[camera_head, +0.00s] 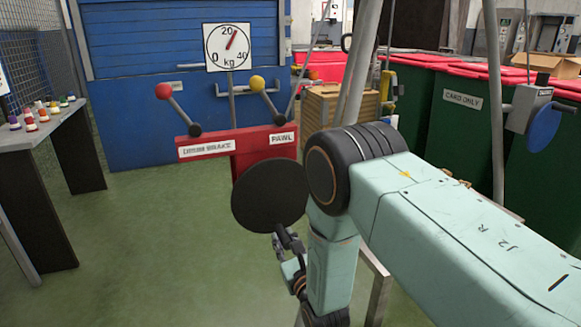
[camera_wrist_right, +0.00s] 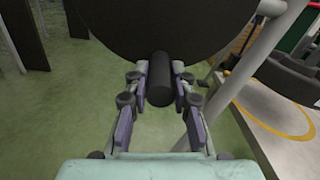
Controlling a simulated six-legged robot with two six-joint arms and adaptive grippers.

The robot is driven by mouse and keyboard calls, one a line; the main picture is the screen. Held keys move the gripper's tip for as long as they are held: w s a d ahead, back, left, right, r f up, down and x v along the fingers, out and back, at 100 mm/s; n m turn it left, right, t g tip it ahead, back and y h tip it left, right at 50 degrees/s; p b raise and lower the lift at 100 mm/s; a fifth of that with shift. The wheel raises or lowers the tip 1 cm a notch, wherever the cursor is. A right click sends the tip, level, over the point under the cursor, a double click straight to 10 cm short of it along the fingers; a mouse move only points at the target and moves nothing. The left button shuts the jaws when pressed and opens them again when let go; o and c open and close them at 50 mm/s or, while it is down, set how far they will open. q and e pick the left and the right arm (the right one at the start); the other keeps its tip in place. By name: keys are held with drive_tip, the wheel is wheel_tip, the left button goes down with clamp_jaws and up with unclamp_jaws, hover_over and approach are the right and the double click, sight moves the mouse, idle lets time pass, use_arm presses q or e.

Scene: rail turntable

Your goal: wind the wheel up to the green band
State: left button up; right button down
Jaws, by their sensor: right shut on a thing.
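The wheel (camera_head: 268,196) is a plain black disc below the red lever panel; its dark underside fills the top of the right wrist view (camera_wrist_right: 150,25). A short black handle (camera_wrist_right: 159,82) sticks out from it towards me. My right gripper (camera_wrist_right: 160,100) is shut on this handle, one finger on each side. In the head view my right gripper (camera_head: 281,246) is at the wheel's lower edge, partly hidden by my arm. A white dial (camera_head: 227,47) marked 0, 20, 40 kg has a red needle just right of 20. I see no green band. My left gripper is out of view.
The red panel (camera_head: 207,148) carries a red-knobbed drum brake lever (camera_head: 178,107) and a yellow-knobbed pawl lever (camera_head: 267,101). Grey frame poles (camera_head: 362,60) rise behind my right arm. A side table (camera_head: 50,130) with small coloured items stands left. Green floor between is clear.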

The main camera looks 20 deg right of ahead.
drive_tip(key=shift+a+f, duration=0.1)
drive_tip(key=shift+a, duration=1.05)
